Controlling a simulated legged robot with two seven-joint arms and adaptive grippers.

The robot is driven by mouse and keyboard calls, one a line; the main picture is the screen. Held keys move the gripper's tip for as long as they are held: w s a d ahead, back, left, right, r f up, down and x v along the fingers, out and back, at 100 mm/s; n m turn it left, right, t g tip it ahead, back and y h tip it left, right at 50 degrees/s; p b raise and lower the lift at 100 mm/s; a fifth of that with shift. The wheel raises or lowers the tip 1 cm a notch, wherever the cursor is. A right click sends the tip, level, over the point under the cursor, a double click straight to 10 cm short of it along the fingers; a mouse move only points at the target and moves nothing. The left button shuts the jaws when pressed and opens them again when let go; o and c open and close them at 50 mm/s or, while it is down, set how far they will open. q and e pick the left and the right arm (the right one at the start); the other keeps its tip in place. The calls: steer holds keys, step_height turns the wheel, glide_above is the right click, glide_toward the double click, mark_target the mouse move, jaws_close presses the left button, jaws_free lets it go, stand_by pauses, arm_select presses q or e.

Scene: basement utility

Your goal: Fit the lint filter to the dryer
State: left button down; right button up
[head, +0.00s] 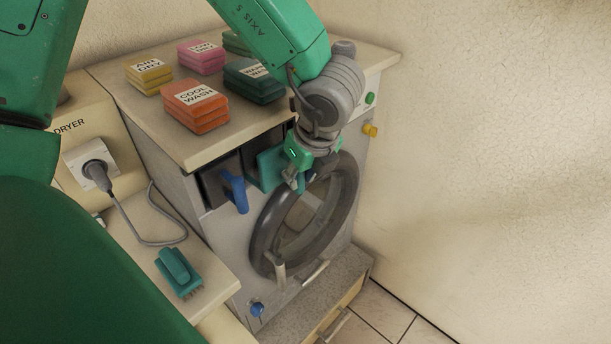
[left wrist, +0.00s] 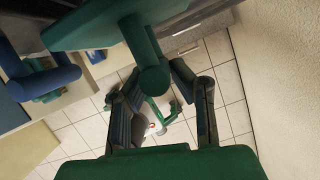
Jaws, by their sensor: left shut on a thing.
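The dryer (head: 205,222) has a round door and a dark opening high on its front. My left gripper (head: 298,178) is at the right part of this opening, shut on the handle of a teal piece (head: 268,168), which looks like the lint filter. In the left wrist view, the teal handle (left wrist: 152,72) lies between the fingers of the gripper (left wrist: 160,78), below its flat teal plate (left wrist: 105,25). How far the piece is inside the opening cannot be told. A blue handle (head: 235,190) stands out at the left part of the opening. My right gripper is not in view.
Several labelled packs, including an orange one (head: 196,105), lie on the top. A teal brush (head: 178,272) lies on the left counter (head: 150,235). A plug (head: 97,172) with a grey cord sits in the wall socket. The wall is close on the right.

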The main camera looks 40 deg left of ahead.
mark_target(287, 166)
arm_select(q)
steer(key=shift+w+a+p, duration=0.15)
steer(key=shift+a+p, duration=0.15)
steer(key=shift+a, duration=1.6)
steer(key=c, duration=1.3)
jaws_free()
steer(key=shift+d+r, duration=0.1)
steer(key=shift+r, duration=0.4)
steer(key=v, duration=0.9)
steer(key=shift+d+r, duration=0.1)
steer(key=shift+r, duration=0.1)
steer(key=shift+d+r, duration=0.25)
steer(key=shift+r, duration=0.35)
